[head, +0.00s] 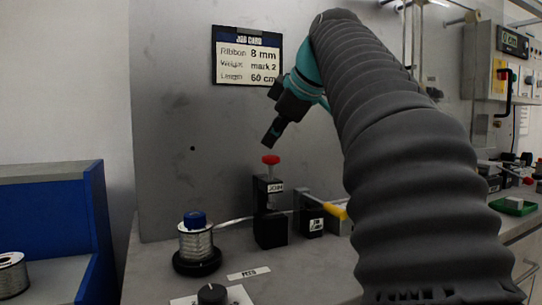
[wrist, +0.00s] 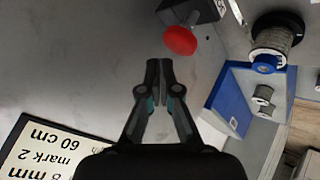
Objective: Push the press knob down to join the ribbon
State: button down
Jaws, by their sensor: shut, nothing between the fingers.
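The press knob (head: 271,160) is a red cap on top of the black press labelled JOIN (head: 270,215), standing on the bench. The knob is raised above the press body. In the wrist view the red knob (wrist: 179,40) shows ahead of the fingertips, slightly right. My gripper (head: 270,138) is shut and empty, just above the knob and apart from it, tilted downward. Its closed fingers also show in the wrist view (wrist: 159,65). The pale ribbon (head: 233,221) runs from the spool (head: 196,243) on the left toward the press. Its part inside the press is hidden.
A yellow-handled tool block (head: 312,220) stands close right of the press. A black dial (head: 212,294) and a FEED label (head: 249,273) are in front. A job card (head: 247,56) hangs on the panel behind. A blue bin (head: 60,215) is at left.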

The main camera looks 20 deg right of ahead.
aim_at(272, 155)
jog(key=shift+f, duration=0.15)
jog(key=shift+f, duration=0.25)
jog(key=shift+f+b, duration=1)
jog(key=shift+b, duration=0.05)
dwell(1.1)
dwell(0.4)
jog(key=shift+r+p, duration=1.35)
jog(key=shift+r, duration=0.05)
notch_tip(272, 155, up, 3)
jog(key=p, duration=0.2)
jog(key=shift+f+p, duration=0.2)
jog(key=shift+p, duration=0.1)
jog(key=shift+r+p, duration=0.35)
jog(key=shift+r, duration=0.85)
